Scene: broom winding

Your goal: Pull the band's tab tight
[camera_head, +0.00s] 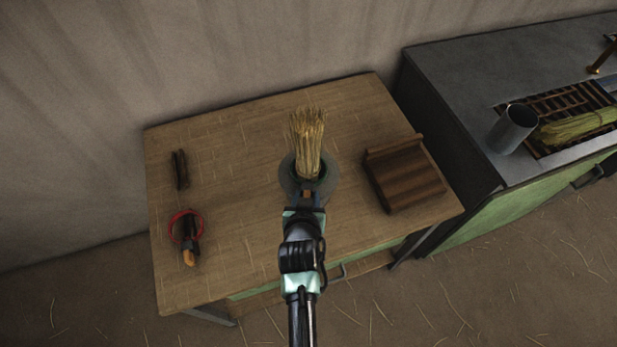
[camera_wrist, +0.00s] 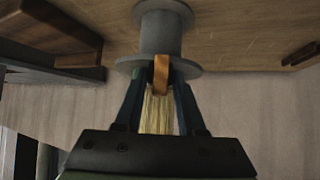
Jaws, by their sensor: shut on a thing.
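A bundle of pale straw (camera_head: 308,140) stands upright in a grey round holder (camera_head: 290,187) on the wooden table. It also shows in the wrist view (camera_wrist: 158,112), behind my fingers. An orange tab (camera_wrist: 161,68) sits between my fingertips, against the flanged grey holder (camera_wrist: 160,32) in the wrist view. My gripper (camera_head: 306,200) is at the near side of the holder, shut on the tab. A dark green strip shows at the base of the straw; whether it is the band I cannot tell. The far side of the bundle is hidden.
On the table (camera_head: 240,255) lie a red ring and an orange-ended tool (camera_head: 189,245), a dark rod-like object (camera_head: 180,169) and a slatted wooden block (camera_head: 404,180). A metal cup (camera_head: 512,130) and more straw (camera_head: 575,127) are on the counter (camera_head: 470,80) at right.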

